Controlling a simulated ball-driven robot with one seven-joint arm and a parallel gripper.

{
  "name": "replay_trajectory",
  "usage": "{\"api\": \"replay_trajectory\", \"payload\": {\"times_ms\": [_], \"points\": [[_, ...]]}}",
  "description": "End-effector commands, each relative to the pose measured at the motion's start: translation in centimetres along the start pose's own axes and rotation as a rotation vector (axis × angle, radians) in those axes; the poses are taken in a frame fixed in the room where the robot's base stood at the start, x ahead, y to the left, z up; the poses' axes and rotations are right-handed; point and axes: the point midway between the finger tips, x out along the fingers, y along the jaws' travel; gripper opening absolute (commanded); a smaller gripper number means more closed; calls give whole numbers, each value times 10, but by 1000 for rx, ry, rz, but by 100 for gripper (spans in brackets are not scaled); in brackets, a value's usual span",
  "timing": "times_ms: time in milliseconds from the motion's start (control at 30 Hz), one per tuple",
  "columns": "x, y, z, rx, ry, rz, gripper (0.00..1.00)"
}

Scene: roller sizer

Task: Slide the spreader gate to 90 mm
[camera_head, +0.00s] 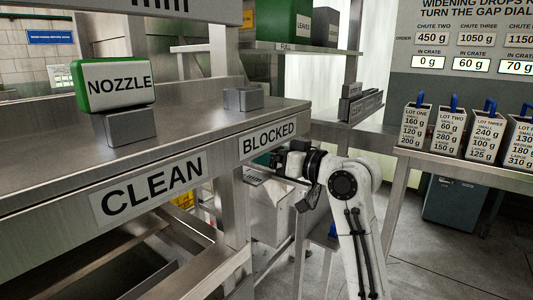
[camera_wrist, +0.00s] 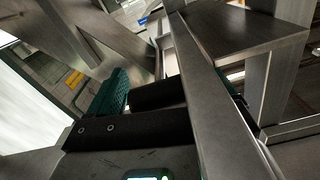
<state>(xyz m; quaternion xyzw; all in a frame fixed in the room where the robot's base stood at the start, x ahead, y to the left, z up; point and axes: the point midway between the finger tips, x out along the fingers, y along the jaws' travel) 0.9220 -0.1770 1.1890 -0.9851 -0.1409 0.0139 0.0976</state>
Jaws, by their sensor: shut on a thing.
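My gripper (camera_wrist: 172,95) shows in the wrist view with a green ribbed finger pad at left and a bit of green at right. A dark bar (camera_wrist: 158,95) lies between the pads, and my gripper is shut on it. A grey steel upright crosses in front and hides the right finger. In the head view my gripper (camera_head: 272,160) is beside the bench edge under the BLOCKED label, its fingers mostly hidden. I cannot make out the spreader gate, its scale or its setting in either view, nor tell whether the dark bar belongs to it.
The steel bench (camera_head: 190,130) carries a NOZZLE block (camera_head: 118,84) on a grey block and a small grey block (camera_head: 243,99). Its legs and edge are close to my arm. A side table (camera_head: 470,175) with several lot weights stands at right. Floor is clear at lower right.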

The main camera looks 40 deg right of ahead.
Motion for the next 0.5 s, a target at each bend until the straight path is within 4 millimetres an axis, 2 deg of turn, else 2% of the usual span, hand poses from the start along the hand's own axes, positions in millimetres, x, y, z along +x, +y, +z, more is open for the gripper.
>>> {"api": "replay_trajectory", "payload": {"times_ms": [200, 433, 467, 500], "points": [[-27, 0, 0, -2, 1, 2, 29], [-27, 0, 0, -2, -1, 1, 29], [-27, 0, 0, -2, -1, 1, 85], [-27, 0, 0, -2, -1, 1, 89]]}}
